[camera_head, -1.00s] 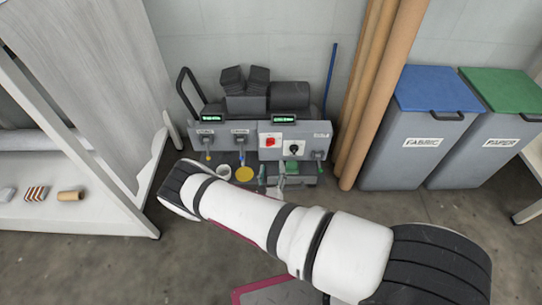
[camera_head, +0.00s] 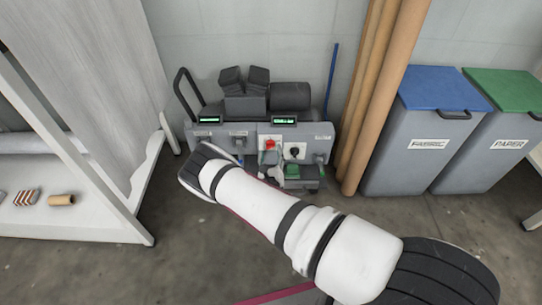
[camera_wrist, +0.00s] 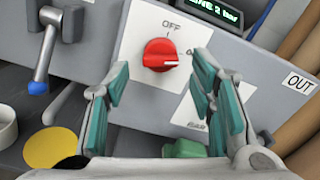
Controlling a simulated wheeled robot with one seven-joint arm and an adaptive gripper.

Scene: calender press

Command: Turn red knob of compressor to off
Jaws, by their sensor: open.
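The compressor (camera_head: 228,130) stands on the floor against the wall, with a grey front panel. Its red knob (camera_head: 270,144) sits on a white plate; in the wrist view the red knob (camera_wrist: 160,55) has a white mark pointing right, while the OFF label (camera_wrist: 171,27) is above it. My gripper (camera_wrist: 160,82) is open, with a green-padded finger on either side just below the knob in the picture. The fingers appear empty and do not visibly touch the knob. In the head view my gripper is partly hidden behind my own arm.
A black knob (camera_head: 294,152) sits right of the red one. A blue-tipped lever (camera_wrist: 43,62) is at left in the wrist view. Cardboard tubes (camera_head: 378,100) and a blue-lidded bin (camera_head: 430,135) stand to the right; a shelf (camera_head: 75,228) is at left.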

